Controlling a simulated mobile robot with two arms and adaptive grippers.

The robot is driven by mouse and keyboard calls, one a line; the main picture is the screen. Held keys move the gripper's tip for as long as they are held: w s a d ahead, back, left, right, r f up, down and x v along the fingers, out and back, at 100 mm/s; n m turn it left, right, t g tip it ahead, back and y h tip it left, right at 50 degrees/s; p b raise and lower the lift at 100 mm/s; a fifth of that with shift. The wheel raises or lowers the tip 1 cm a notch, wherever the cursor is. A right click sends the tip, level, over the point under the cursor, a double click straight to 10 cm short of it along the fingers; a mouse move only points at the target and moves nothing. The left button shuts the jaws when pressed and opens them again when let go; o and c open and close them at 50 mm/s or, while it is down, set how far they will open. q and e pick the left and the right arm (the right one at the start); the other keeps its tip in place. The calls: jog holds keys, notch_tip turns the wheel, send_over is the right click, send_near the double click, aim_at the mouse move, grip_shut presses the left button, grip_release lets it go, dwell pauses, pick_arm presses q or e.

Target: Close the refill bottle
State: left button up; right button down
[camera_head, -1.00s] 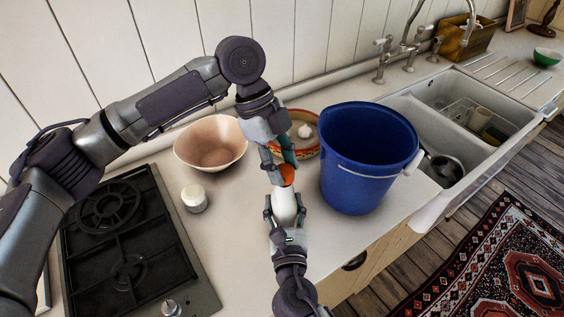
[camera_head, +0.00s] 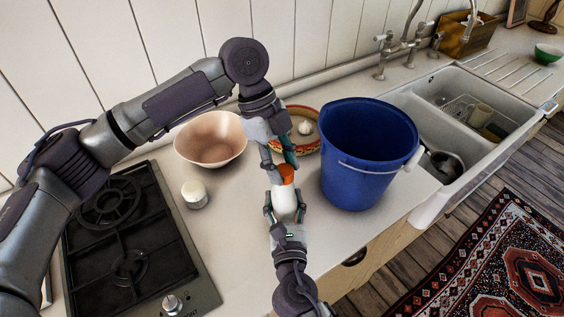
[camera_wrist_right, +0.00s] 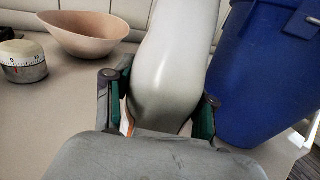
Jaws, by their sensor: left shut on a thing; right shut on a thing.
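The refill bottle (camera_head: 285,206) is white and stands roughly upright on the near side of the counter. My right gripper (camera_head: 284,212) is shut on its body; the right wrist view shows the pale bottle (camera_wrist_right: 174,65) between the two fingers. An orange cap (camera_head: 286,173) is at the bottle's top. My left gripper (camera_head: 281,166) comes down from above and is shut on the cap. The cap appears to meet the bottle's neck; whether it is seated or threaded cannot be told.
A blue bucket (camera_head: 362,160) stands close on the right. The stove (camera_head: 130,240) is left, the sink (camera_head: 410,115) right.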

pick_arm(q)
jog(key=m, duration=0.2)
jog(key=m+g+y, duration=0.1)
jog(key=m, duration=0.1)
jog(key=m+y, duration=0.1)
jog(key=m, duration=0.1)
jog(key=shift+w+d+m+g, duration=0.1)
jog(key=shift+d+m+g, duration=0.2)
jog(key=shift+m, duration=0.1)
jog(key=m+y, duration=0.2)
jog(key=m, duration=0.2)
jog(key=shift+w+m, duration=0.1)
jog(key=shift+m, duration=0.3)
jog(key=m+y, duration=0.2)
jog(key=m, duration=0.3)
jog(key=shift+d, duration=0.1)
jog(key=m+t, duration=0.1)
jog(key=m, duration=0.1)
jog(key=m+t+y, duration=0.1)
jog(key=m, duration=0.2)
jog(key=shift+s+y, duration=0.2)
jog(key=shift+y, duration=0.1)
jog(key=o, duration=0.7)
jog(key=shift+r, duration=2.2)
jog(key=shift+c, duration=0.5)
